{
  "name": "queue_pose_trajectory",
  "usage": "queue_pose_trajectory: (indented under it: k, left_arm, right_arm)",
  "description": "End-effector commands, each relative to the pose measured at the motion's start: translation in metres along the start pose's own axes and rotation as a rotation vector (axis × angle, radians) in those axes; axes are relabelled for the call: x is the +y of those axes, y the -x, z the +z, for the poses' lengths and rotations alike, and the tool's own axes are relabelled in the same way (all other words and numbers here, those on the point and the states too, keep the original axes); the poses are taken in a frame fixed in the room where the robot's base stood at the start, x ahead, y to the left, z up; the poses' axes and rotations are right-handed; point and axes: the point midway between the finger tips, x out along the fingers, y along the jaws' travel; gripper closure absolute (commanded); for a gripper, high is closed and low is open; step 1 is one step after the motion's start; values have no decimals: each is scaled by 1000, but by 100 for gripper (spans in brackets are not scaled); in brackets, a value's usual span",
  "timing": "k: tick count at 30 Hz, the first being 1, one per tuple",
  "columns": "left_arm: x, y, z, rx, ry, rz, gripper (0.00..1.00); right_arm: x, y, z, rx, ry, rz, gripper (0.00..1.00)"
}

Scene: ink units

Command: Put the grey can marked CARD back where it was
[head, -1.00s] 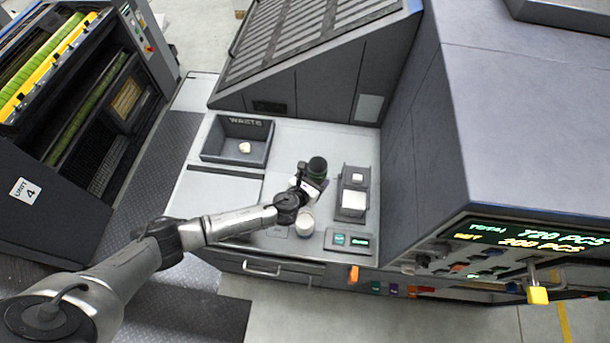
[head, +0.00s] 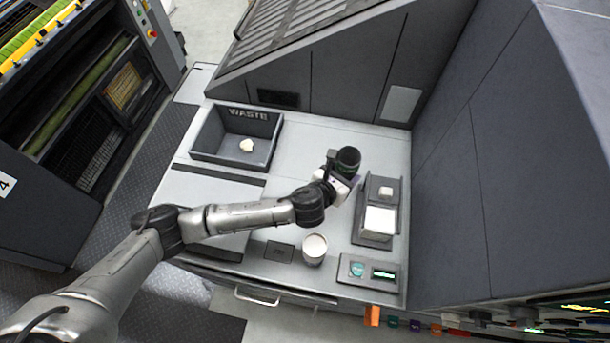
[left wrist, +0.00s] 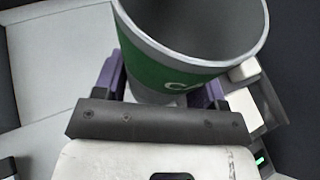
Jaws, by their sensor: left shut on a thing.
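The grey can (head: 348,158) shows from above with a dark, open mouth. In the left wrist view the can (left wrist: 180,68) has a light rim and a green band, with a white letter C visible and the rest of the word turned away. My left gripper (head: 335,180) is shut on it, with purple finger pads on either side of its lower part. The can is over the back of the light counter (head: 300,140), left of a dark stand. I cannot tell whether its base touches the counter. My right gripper is out of view.
A pale cup (head: 314,249) stands at the counter's front, beside a dark square marking (head: 279,251). The dark stand (head: 373,237) holds white blocks. A WASTE tray (head: 205,140) with a crumpled piece is at left. A display panel (head: 370,271) is front right.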

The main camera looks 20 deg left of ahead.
Motion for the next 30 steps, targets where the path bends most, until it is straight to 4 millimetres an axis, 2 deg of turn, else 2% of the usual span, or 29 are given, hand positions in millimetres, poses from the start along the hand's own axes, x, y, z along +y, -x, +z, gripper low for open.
queue_pose_trajectory:
  k: [5, 12, 18, 24, 30]
  left_arm:
    - [21, -5, -14, 4, -5, 1, 62]
    - [71, -16, -42, 5, -5, 0, 62]
    - [101, -23, -58, 3, -4, -1, 62]
    - [113, -26, -65, 2, -4, -3, 62]
    - [114, -29, -73, 2, -3, -4, 62]
  right_arm:
    - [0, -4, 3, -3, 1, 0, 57]
    - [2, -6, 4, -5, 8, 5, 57]
    - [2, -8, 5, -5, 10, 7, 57]
    - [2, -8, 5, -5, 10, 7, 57]
    - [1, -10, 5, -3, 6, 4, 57]
